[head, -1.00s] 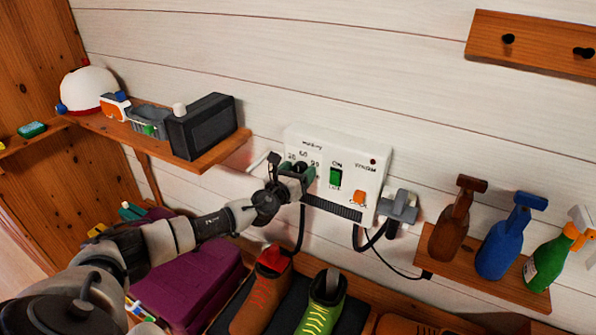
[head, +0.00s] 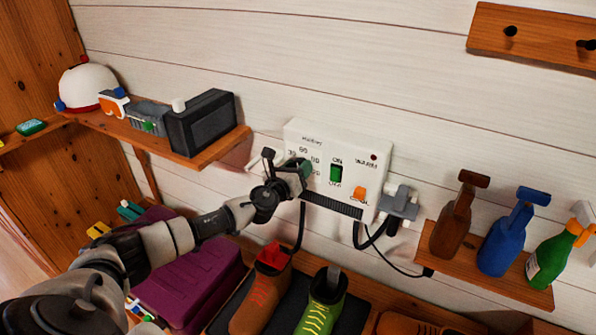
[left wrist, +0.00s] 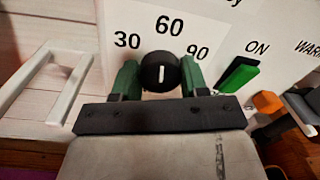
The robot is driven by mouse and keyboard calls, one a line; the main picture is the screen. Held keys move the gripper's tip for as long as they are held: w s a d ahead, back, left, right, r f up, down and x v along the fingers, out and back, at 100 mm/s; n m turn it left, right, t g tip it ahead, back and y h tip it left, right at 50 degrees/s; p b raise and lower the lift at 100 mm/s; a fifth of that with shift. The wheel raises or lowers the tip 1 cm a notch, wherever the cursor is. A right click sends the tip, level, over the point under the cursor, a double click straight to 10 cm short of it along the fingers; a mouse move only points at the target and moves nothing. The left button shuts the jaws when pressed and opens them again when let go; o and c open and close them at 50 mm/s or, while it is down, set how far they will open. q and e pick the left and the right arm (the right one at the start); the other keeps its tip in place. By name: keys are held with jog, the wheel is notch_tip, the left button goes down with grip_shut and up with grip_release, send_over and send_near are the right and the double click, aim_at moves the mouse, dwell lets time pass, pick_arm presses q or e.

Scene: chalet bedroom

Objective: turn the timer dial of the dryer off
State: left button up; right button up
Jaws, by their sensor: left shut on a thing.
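The dryer (head: 345,150) is a white box on the plank wall, with a green ON/OFF switch (head: 336,173) and an orange switch (head: 359,194). Its black timer dial (left wrist: 160,72) has a white mark that stands upright in the left wrist view, in line with the 60. The numbers 30, 60 and 90 are printed around it. My left gripper (left wrist: 158,80) is shut on the dial, one green-padded finger on each side. In the head view, my left gripper (head: 301,174) hides most of the dial. My right gripper is not in view.
A white rail (left wrist: 58,85) stands left of the dryer. A plug (head: 399,203) with cables is at its right. A shelf (head: 200,158) with a dark box is left, and a shelf (head: 480,265) with spray bottles is right. Boots (head: 262,295) stand below.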

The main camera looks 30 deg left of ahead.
pick_arm(q)
jog(key=n+b, duration=0.3)
jog(key=n, duration=1.9)
jog(key=shift+n+y+b, duration=0.3)
jog(key=shift+y+b, duration=0.05)
jog(key=shift+y, duration=0.05)
jog(key=o, duration=0.9)
